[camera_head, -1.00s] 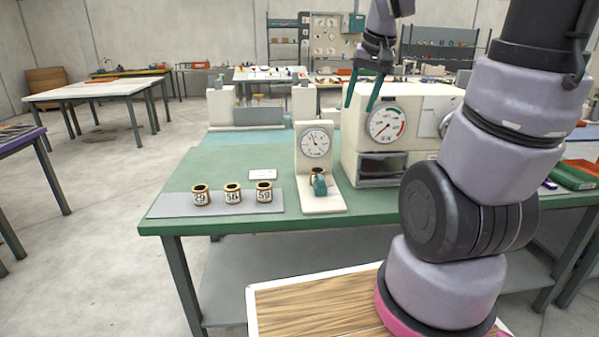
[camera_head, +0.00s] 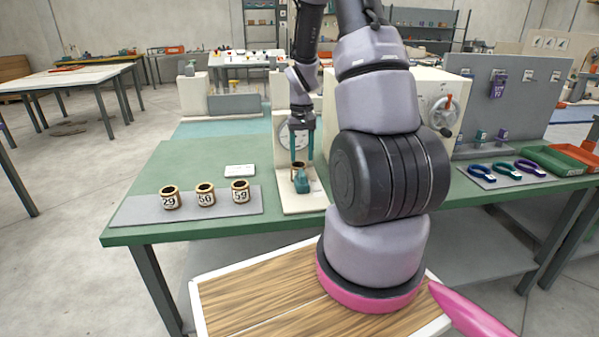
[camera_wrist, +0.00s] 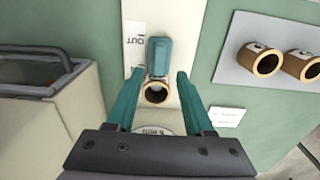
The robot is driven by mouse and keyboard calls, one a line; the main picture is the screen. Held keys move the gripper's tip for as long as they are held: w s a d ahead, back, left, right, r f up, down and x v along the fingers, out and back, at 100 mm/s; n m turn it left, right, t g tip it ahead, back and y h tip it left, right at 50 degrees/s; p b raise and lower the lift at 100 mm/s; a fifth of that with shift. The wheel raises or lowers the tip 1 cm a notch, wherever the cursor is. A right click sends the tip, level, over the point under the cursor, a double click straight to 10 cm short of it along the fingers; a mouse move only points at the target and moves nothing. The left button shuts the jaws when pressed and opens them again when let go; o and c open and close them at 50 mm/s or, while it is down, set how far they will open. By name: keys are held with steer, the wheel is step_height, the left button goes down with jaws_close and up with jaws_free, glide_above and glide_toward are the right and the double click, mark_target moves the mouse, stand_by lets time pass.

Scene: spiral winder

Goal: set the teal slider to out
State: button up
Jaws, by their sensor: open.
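The teal slider (camera_head: 302,184) sits at the front of the cream gauge stand's base (camera_head: 300,204), close in front of a small brass ring (camera_head: 297,166). In the wrist view the slider (camera_wrist: 159,52) is a teal block beside a white label reading OUT (camera_wrist: 138,42), with the ring (camera_wrist: 156,92) just below it in the picture. My gripper (camera_head: 301,158) points down over the stand, in front of the dial. In the wrist view its two teal fingers (camera_wrist: 159,78) are apart, one on each side of the ring, with nothing held between them.
Three numbered brass rings (camera_head: 205,195) stand on a grey plate (camera_head: 140,209) to the left, with a white card (camera_head: 240,170) behind. A cream machine with a crank (camera_head: 440,108) stands close on the right. A panel with coloured tools (camera_head: 500,100) is farther right.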

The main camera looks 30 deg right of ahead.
mark_target(302, 172)
step_height(302, 172, down, 7)
stand_by(0.3)
jaws_close()
stand_by(1.4)
